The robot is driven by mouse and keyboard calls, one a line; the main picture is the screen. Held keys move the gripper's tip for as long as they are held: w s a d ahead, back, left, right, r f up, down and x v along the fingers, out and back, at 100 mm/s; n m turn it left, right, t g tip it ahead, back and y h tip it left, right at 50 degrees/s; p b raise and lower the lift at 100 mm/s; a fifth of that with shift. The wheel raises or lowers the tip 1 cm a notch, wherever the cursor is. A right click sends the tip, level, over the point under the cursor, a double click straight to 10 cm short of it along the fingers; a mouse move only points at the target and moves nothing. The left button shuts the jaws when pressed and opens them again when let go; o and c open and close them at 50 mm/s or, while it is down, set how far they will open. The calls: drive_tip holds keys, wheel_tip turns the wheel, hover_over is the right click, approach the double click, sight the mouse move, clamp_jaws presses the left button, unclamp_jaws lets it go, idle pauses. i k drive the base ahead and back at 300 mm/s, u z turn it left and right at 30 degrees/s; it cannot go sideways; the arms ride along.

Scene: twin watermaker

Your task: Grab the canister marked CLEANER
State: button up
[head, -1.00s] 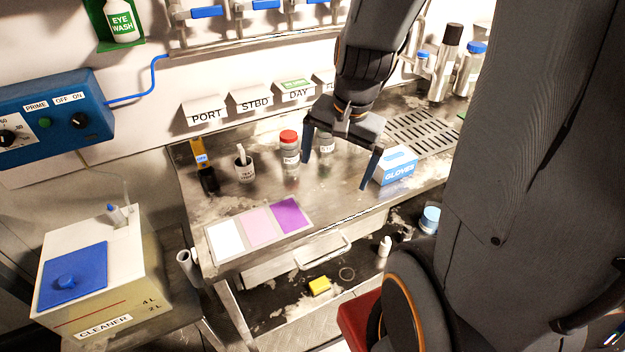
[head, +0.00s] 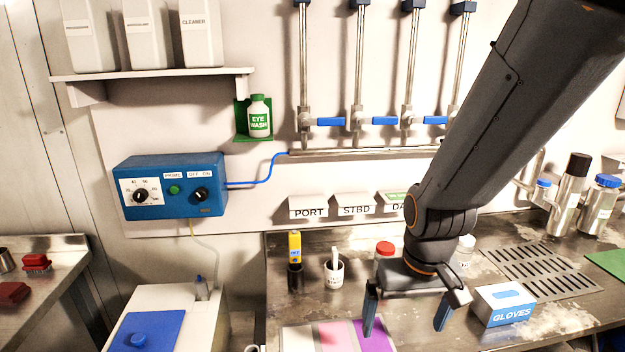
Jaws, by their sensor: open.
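A white canister marked CLEANER (head: 200,40) stands upright at the right end of a wall shelf, at the upper left of the head view. Its top is cut off by the frame edge. Two similar white canisters, a middle one (head: 149,42) and a left one (head: 90,42), stand beside it; their labels are too small to read surely. My gripper (head: 405,326) is open and empty, pointing down over the steel bench at the lower right, far to the right of and below the shelf.
The shelf (head: 150,75) has an eye wash bottle (head: 259,118) right of it and a blue control box (head: 172,188) below. A gloves box (head: 505,305), red-capped jar (head: 384,258) and cup (head: 334,274) stand near my gripper. Valve pipes (head: 358,70) line the wall.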

sight(201, 21)
drive_tip(key=z, duration=0.4)
drive_tip(key=k, duration=0.2)
drive_tip(key=u, duration=1.3)
